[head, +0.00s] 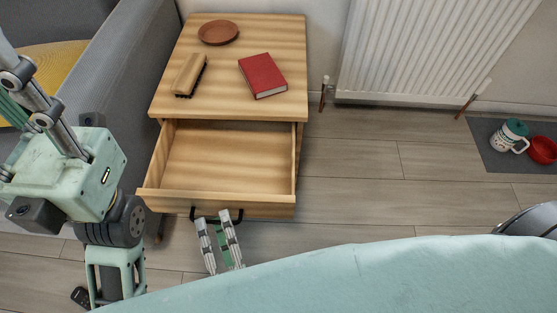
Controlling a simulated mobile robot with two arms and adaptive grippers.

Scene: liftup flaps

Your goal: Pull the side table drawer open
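The wooden side table (285,50) stands at the upper middle of the head view. Its drawer (225,165) is pulled well out toward me, and its inside looks empty. A dark handle (240,217) is on the drawer front (275,208).
On the tabletop are a brown dish (218,32), a brush (189,75) and a red book (262,75). A grey sofa (125,50) stands close on the left, a radiator (420,45) at the back right. The floor right of the drawer is clear.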

